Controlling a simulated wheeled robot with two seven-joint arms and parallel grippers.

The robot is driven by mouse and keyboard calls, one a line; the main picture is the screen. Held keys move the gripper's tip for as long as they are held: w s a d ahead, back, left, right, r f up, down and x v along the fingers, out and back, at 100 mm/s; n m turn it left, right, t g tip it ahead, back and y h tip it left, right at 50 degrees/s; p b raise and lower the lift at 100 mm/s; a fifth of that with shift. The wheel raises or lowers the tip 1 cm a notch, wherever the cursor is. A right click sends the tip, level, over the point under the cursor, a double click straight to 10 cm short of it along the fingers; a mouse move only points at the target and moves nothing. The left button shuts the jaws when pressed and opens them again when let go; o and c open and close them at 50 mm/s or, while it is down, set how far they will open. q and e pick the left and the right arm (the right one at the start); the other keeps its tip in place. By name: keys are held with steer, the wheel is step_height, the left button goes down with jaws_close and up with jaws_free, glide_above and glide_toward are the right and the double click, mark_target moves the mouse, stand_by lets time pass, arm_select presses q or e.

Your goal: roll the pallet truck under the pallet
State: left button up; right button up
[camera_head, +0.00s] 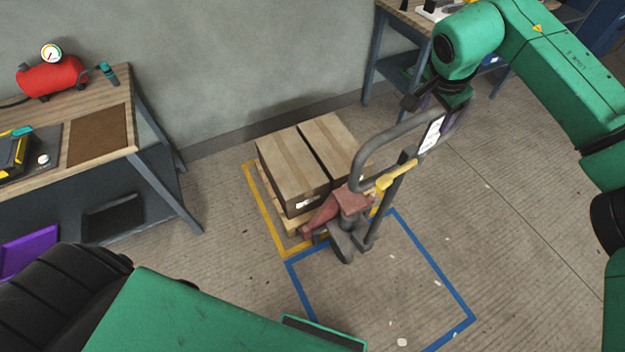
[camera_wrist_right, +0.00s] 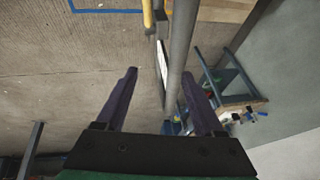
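The pallet truck (camera_head: 350,201) has a reddish body, dark wheels and an upright grey loop handle (camera_head: 361,160) with a yellow lever. Its body stands close against the near side of the wooden pallet (camera_head: 293,223), by the border between the yellow and blue floor outlines. Its forks are hidden. The pallet carries two cardboard boxes (camera_head: 292,175). My right gripper (camera_head: 450,108) is at the upper right of the handle. In the right wrist view its fingers (camera_wrist_right: 163,95) are apart, with the grey handle bar (camera_wrist_right: 182,45) nearer the right finger; contact is unclear. My left gripper is out of view.
A yellow outline (camera_head: 264,213) surrounds the pallet, and a blue outline (camera_head: 440,275) marks mostly clear floor in front. A workbench (camera_head: 150,150) with a red tank (camera_head: 52,75) stands left. Another bench (camera_head: 372,60) stands at the back right. A wall is behind the pallet.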

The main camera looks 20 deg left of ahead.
steer(key=s+r+p, duration=0.2)
steer(key=r, duration=0.5)
steer(key=s+d+r+p, duration=0.1)
steer(key=s+r+p, duration=0.1)
steer(key=r, duration=0.5)
steer(key=shift+s+d+r, duration=0.2)
steer(key=shift+s+d, duration=0.05)
steer(key=shift+s, duration=0.05)
